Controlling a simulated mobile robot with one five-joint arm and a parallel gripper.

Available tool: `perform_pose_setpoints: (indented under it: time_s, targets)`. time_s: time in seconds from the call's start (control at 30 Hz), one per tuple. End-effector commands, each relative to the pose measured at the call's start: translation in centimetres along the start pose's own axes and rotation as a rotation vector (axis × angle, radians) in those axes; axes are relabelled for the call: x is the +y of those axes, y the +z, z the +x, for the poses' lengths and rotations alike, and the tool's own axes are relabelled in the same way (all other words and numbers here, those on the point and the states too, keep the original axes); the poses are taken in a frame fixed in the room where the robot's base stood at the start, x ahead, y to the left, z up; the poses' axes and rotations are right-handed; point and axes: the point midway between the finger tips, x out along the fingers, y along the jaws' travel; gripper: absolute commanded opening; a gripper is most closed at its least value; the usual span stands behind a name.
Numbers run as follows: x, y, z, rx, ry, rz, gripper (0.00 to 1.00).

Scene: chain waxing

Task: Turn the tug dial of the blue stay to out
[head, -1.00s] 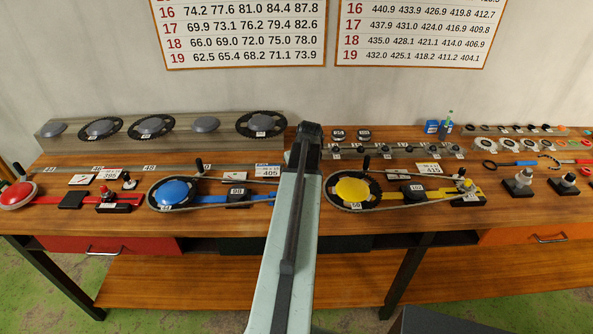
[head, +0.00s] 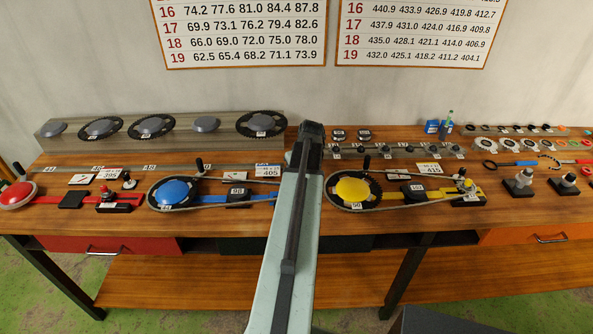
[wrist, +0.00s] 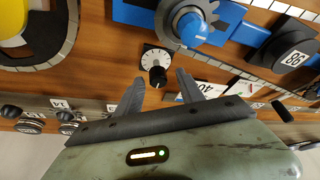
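The blue stay shows in the head view as a blue disc (head: 173,191) with a blue bar running right behind my arm. In the wrist view the blue bar (wrist: 144,14) ends at a small grey cog with a blue hub (wrist: 193,27). Below the cog, a white-faced dial (wrist: 154,57) with a black knob (wrist: 158,77) sits on the wood. My gripper (wrist: 160,76) is open, its fingers on either side of the knob in the picture. I cannot tell whether they touch it, or read the dial's setting. My arm hides this spot in the head view.
The yellow stay (head: 352,189) with its chain stands right of my arm, the red stay (head: 18,193) at far left. A round black block (wrist: 292,56) sits on the blue bar. Rails with small parts line the back of the bench.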

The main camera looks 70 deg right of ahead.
Motion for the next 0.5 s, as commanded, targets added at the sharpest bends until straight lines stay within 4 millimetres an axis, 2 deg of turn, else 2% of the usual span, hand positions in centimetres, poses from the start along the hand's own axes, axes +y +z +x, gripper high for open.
perform_pose_setpoints:
  time_s: [0.17, 0.27, 0.5]
  targets:
    - [0.1, 0.0, -0.3, 0.0, 0.001, 0.001, 0.45]
    - [0.1, -0.1, -1.3, 0.0, 0.002, 0.001, 0.45]
    - [-0.1, -0.3, -5.8, 0.0, 0.001, 0.002, 0.45]
